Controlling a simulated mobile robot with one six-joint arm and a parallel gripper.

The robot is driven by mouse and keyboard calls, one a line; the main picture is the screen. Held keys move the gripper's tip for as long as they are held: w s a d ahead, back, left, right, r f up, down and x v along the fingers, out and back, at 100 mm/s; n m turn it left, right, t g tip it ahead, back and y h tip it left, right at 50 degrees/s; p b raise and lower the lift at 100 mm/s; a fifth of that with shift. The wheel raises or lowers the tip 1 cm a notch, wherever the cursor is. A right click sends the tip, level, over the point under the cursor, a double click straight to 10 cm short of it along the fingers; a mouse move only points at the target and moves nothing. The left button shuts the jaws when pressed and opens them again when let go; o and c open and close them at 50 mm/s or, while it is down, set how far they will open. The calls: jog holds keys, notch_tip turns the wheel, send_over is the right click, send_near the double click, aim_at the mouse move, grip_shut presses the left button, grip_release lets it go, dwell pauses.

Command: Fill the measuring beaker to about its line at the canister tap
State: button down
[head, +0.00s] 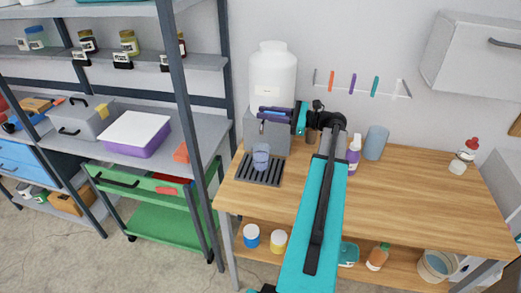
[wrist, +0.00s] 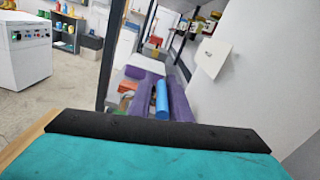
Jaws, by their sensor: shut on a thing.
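The white canister (head: 272,75) stands on a grey block at the back left of the wooden bench; its pale side fills the right of the wrist view (wrist: 250,80). My purple gripper (head: 270,113) is at the tap in front of it, shut on the blue tap lever (wrist: 162,100), which lies between its fingers. The bluish, see-through measuring beaker (head: 261,157) stands upright below on the dark slotted drip tray (head: 245,174), apart from my gripper. Its line and the level inside are too small to make out. The tap spout is hidden.
A purple bottle (head: 353,155) and a blue-grey cylinder (head: 376,143) stand right of my arm. A red-topped bottle (head: 466,157) is at the far right. The bench (head: 415,190) between is clear. A shelf post (head: 187,100) rises left of the bench.

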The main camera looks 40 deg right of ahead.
jog(key=shift+r+m+h, duration=0.1)
jog(key=shift+m+h, duration=0.3)
jog(key=shift+d+t, duration=0.1)
jog(key=shift+t, duration=0.2)
jog(key=shift+w+d+y+p, duration=0.15)
jog(key=shift+y+p, duration=0.15)
jog(key=shift+p, duration=0.2)
jog(key=shift+n+g+y, duration=0.6)
jog(key=shift+n+y, duration=0.1)
jog(key=shift+r+p, duration=0.1)
jog(key=shift+p, duration=0.55)
jog(key=c, duration=1.6)
grip_release()
jog(key=shift+o, duration=0.2)
